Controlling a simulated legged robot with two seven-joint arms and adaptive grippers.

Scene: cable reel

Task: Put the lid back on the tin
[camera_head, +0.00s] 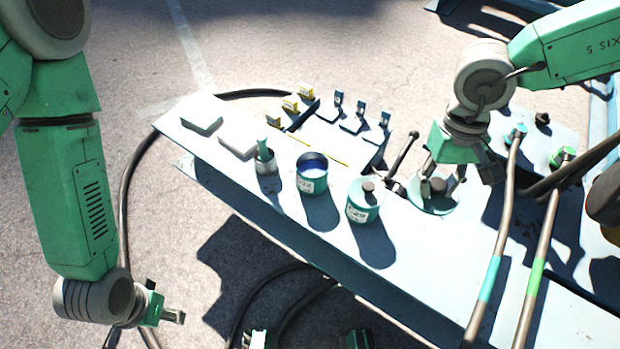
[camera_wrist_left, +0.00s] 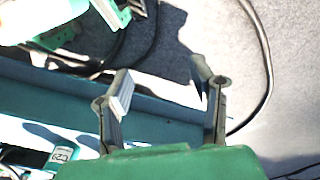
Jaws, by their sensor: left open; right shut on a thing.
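An open green tin (camera_head: 312,178) with a dark blue inside stands upright on the table. A second green tin (camera_head: 362,205), with a dark knob on its closed top, stands to its right and nearer. My right gripper (camera_head: 438,180) is shut on the knob of a flat round green lid (camera_head: 430,205), right of both tins. The fingers partly hide the lid, and I cannot tell whether it touches the table. My left gripper (camera_head: 168,314) is open and empty, off the table's left side; its spread fingers also show in the left wrist view (camera_wrist_left: 165,95).
The pale table (camera_head: 400,262) also bears a small cup with a green-handled tool (camera_head: 266,160), two pale blocks (camera_head: 238,138), and a tray of yellow and blue clips (camera_head: 340,138). Thick cables (camera_head: 507,220) run along the right. Table surface in front of the tins is clear.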

